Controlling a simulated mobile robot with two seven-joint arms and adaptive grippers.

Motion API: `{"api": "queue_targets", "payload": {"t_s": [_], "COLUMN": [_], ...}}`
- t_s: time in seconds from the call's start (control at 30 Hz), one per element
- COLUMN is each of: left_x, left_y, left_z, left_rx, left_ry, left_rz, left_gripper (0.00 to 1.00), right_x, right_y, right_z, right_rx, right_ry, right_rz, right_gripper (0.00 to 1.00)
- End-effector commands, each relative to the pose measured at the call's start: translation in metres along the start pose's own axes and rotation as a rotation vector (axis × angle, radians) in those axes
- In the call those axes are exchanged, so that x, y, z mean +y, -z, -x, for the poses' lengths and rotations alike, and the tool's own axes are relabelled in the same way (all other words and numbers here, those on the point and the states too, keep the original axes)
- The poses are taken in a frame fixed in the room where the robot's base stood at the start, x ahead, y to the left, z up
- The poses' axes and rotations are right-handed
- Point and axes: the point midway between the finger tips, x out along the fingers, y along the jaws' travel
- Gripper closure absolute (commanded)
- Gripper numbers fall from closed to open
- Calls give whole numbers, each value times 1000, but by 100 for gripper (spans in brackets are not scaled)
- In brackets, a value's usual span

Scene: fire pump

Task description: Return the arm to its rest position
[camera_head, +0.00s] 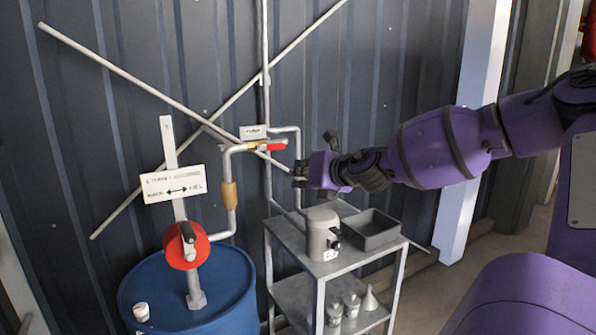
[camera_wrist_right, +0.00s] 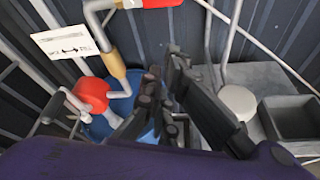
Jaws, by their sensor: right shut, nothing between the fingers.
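My right arm reaches in from the right in the head view. Its gripper (camera_head: 300,173) is in front of the wall pipes, above the grey metal cart (camera_head: 345,268), and is shut and empty. In the right wrist view the dark fingers of the right gripper (camera_wrist_right: 160,90) sit close together over the blue drum, with nothing held. The red valve handle (camera_head: 277,147) on the pipe is just left of and above the gripper in the head view. I cannot tell the exact gap between them. My left gripper is not in view.
A blue drum (camera_head: 155,290) with a red hand pump (camera_head: 187,246) and a sign (camera_head: 174,184) stands at left. The cart carries a grey canister (camera_head: 322,235) and a grey open tray (camera_head: 371,230). Small containers and a funnel (camera_head: 370,300) are below. A corrugated wall is behind.

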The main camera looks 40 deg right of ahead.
Motion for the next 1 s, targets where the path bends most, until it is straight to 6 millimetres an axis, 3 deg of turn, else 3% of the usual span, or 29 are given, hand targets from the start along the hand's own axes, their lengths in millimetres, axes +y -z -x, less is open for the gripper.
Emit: {"api": "queue_targets", "payload": {"t_s": [0.57,0.73,0.87,1.0], "left_x": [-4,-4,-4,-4], "left_y": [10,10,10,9], "left_z": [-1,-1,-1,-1], "left_rx": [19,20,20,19], "left_ry": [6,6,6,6], "left_rz": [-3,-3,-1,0], "left_gripper": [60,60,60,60], "right_x": [-1,2,6,6], "right_y": [2,-1,41,112], "right_z": [-1,-3,-20,-38], "right_rx": [3,-12,26,97], "right_ry": [1,1,-27,-38], "right_rz": [-4,-138,-317,-541], "right_gripper": [100,100,100,100]}}
